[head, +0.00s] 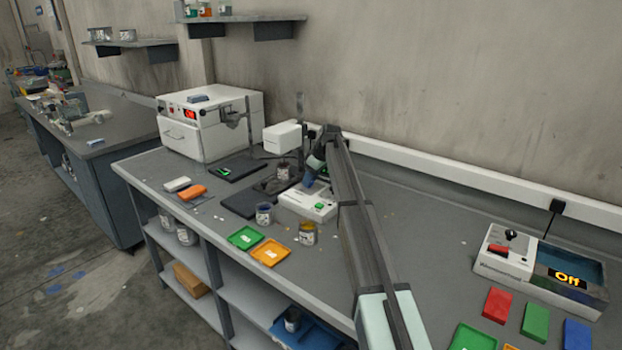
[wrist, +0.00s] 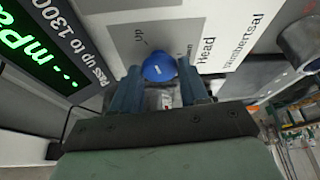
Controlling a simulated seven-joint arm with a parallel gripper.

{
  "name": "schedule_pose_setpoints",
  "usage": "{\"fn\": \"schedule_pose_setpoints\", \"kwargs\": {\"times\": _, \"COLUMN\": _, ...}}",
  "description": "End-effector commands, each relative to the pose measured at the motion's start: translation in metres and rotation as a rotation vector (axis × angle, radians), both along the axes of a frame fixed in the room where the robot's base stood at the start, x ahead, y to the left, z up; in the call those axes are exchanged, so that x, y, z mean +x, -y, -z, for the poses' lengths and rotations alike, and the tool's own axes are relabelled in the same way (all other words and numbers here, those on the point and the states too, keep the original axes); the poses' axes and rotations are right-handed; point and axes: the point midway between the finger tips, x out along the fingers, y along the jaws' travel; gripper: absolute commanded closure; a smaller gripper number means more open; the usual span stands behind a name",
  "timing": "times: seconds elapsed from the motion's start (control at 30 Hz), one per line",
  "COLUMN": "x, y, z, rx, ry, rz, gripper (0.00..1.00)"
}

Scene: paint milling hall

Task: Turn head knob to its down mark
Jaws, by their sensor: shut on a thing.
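The head knob (wrist: 158,66) is a round blue knob on a pale panel, with a small white mark on its face. The word "Head" is printed beside it, "Up" to its upper left and a partly covered "Down" to its right. Which mark the knob points at, I cannot tell surely. My gripper (wrist: 160,88) has its two blue fingers on either side of the knob, shut on it. In the head view my gripper (head: 312,174) reaches down over the white mixer base (head: 302,205), and the knob is hidden there.
A green-lit display (wrist: 35,45) lies left of the knob in the wrist view. A white mixer head (head: 283,137) and a metal cup (head: 283,172) stand left of my gripper.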

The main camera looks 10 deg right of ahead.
Motion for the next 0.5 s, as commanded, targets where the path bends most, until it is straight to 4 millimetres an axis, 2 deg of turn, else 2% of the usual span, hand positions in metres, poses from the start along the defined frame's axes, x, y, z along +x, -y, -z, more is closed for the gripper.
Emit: {"fn": "schedule_pose_setpoints", "kwargs": {"times": 0.5, "x": -0.0038, "y": -0.0041, "z": -0.0002, "rx": -0.001, "ry": 0.002, "rz": 0.488, "gripper": 0.86}}
